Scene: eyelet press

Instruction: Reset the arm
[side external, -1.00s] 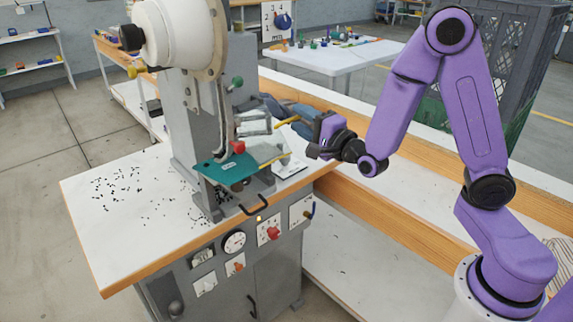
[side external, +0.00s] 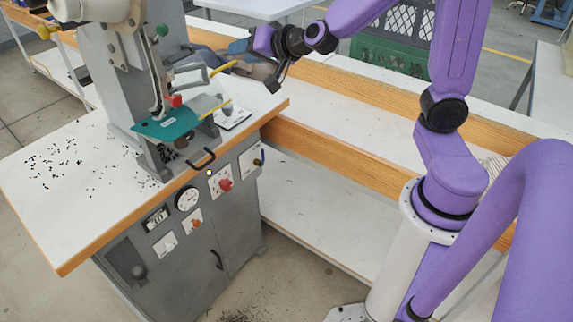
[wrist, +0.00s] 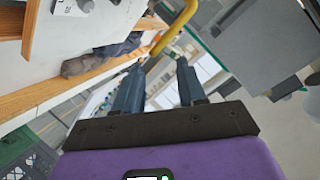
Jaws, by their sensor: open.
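My gripper (side external: 240,46) is right of the eyelet press, above the back edge of its table. In the side view its fingers are hard to separate from the grey-blue cloth behind. In the wrist view my gripper (wrist: 158,70) has two dark fingers standing apart with nothing held between them. A yellow curved bar (wrist: 176,28) passes just beyond the fingertips there; I cannot tell whether it touches. The grey eyelet press (side external: 112,60) stands on the white table, with a teal plate (side external: 168,124) at its front.
Yellow-tipped rods (side external: 222,68) stick out from the press towards my gripper. Grey-blue cloth (side external: 207,40) lies behind it. Small black bits are scattered on the white tabletop (side external: 45,215). A wooden-edged bench (side external: 345,135) runs to the right, with a green crate (side external: 392,56) behind.

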